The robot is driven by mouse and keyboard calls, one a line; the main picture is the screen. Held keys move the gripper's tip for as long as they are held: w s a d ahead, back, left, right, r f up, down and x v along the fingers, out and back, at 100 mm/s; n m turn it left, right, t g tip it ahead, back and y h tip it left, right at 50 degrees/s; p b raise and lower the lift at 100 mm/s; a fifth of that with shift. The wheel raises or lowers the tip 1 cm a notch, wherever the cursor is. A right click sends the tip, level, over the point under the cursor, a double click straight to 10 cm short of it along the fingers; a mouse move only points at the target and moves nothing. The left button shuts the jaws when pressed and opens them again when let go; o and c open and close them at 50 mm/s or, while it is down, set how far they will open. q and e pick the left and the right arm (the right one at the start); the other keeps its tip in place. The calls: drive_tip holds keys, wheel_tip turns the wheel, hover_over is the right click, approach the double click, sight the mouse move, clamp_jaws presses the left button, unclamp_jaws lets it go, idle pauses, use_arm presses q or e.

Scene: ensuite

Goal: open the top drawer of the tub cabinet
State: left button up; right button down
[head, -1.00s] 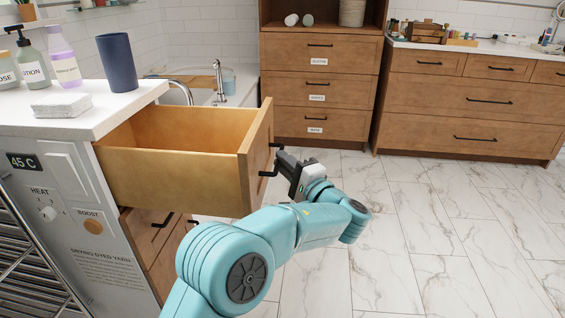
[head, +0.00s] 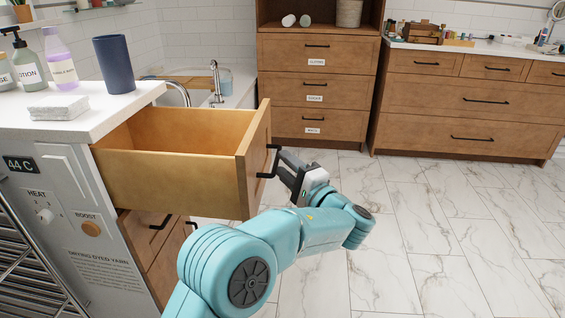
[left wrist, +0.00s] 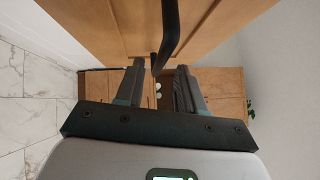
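The tub cabinet's top drawer (head: 165,180) stands pulled far out, empty as far as I can see into it. Its wooden front (head: 256,150) carries a black bar handle (head: 269,162). My left gripper (head: 284,166) is at this handle, on the outer side of the drawer front. In the left wrist view the handle (left wrist: 168,35) runs down toward the gap between the two fingers (left wrist: 160,85). The fingers are apart, and I see no clamp on the bar. My right gripper is in neither view.
A white top (head: 100,112) above the drawer holds bottles, a dark blue cup (head: 116,64) and a folded cloth (head: 58,107). Another drawer (head: 150,235) below is closed. Wooden cabinets (head: 318,90) stand at the back. The marble floor (head: 430,230) to the right is clear.

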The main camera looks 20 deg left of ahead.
use_arm(q)
drive_tip(key=p+v, duration=0.2)
drive_tip(key=v, duration=1.2)
drive_tip(key=shift+s+d+p, duration=0.25)
drive_tip(key=shift+d+p, duration=0.05)
drive_tip(key=shift+p, duration=0.05)
